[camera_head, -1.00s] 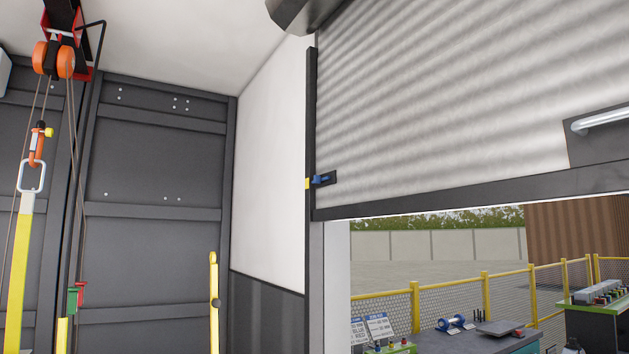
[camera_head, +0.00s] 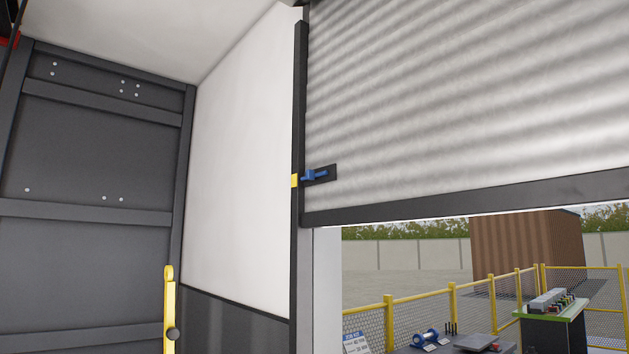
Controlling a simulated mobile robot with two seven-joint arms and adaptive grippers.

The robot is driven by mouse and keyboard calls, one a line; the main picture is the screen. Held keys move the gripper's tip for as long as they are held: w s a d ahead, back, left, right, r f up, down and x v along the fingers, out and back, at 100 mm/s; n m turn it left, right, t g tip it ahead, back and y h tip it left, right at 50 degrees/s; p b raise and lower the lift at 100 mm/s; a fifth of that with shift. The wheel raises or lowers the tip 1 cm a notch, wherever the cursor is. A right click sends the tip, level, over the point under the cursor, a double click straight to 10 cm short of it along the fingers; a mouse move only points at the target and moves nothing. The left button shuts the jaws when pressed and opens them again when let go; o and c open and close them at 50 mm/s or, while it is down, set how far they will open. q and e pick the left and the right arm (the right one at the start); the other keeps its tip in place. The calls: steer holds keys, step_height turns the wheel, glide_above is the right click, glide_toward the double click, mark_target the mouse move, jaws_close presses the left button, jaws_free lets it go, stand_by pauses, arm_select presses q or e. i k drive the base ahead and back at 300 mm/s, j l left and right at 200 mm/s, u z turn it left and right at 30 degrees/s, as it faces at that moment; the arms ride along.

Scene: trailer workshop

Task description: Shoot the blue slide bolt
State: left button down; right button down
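The blue slide bolt (camera_head: 316,175) sits on a small black plate at the lower left corner of the roller door (camera_head: 450,110). A yellow keeper (camera_head: 294,180) is on the dark door rail (camera_head: 298,130) just left of the bolt. The bolt's left end is close to the keeper; I cannot tell whether it enters it. The door is partly raised, with its dark bottom bar (camera_head: 470,198) above the opening. Neither of my grippers is in view.
A yellow post (camera_head: 169,310) stands at the lower left before the dark panelled wall (camera_head: 90,160). Beyond the opening are a yellow fence (camera_head: 452,300), a bench with blue equipment (camera_head: 426,337), a green-edged table (camera_head: 552,312) and a brown container (camera_head: 525,250).

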mark_target(311, 175)
steer(key=i+j+z, duration=0.2)
steer(key=i+j, duration=0.2)
steer(key=j, duration=0.2)
steer(key=i+j, duration=0.2)
steer(key=j, duration=0.15)
steer(key=i+j+z, duration=0.15)
steer(key=j, duration=0.15)
steer(key=i+j+z, duration=0.1)
steer(key=j, duration=0.25)
steer(key=i+j+z, duration=0.1)
steer(key=i+j, duration=0.15)
steer(key=j, duration=0.1)
